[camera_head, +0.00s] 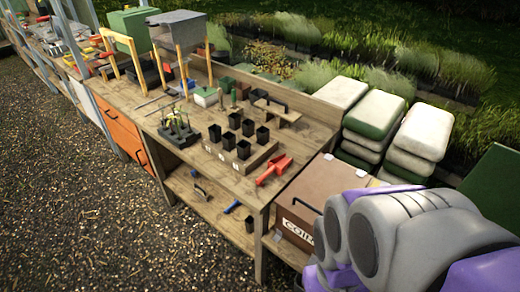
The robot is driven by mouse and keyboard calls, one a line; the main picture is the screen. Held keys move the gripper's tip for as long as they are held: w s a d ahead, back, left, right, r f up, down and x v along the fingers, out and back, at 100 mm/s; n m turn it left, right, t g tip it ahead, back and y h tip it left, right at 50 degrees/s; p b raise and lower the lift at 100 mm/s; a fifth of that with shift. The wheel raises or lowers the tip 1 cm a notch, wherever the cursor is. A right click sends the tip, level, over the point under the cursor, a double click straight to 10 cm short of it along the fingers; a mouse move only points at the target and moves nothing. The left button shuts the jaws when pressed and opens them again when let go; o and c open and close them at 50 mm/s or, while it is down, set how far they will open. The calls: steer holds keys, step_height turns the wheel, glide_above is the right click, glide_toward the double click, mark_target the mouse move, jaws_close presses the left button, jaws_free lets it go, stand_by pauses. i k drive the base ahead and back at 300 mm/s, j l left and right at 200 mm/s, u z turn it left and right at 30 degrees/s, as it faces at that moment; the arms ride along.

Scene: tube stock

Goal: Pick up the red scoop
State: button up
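The red scoop (274,170) lies on the near right part of the wooden bench top, beside a low wooden block that has several black pots on it. The scoop is small in the view, and nothing covers it. A grey and purple part of my own body fills the lower right of the view. My gripper is not in view, so whether it is open or shut is hidden.
Several black pots (243,149) stand left of the scoop. A brown box (318,196) sits right of the bench (232,183), below stacked sacks (420,131). The lower shelf (222,213) holds small tools. Gravel (80,200) on the left is open.

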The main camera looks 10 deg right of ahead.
mark_target(274, 169)
steer(key=z, duration=1.65)
steer(key=u, duration=1.65)
steer(key=i+j+z, duration=0.35)
steer(key=j, duration=0.25)
steer(key=i+j+z, duration=0.2)
steer(key=j, duration=0.15)
steer(key=i+j+z, duration=0.15)
steer(key=j, duration=0.15)
steer(key=i+j+z, duration=0.2)
steer(key=j, duration=0.2)
steer(key=k, duration=0.1)
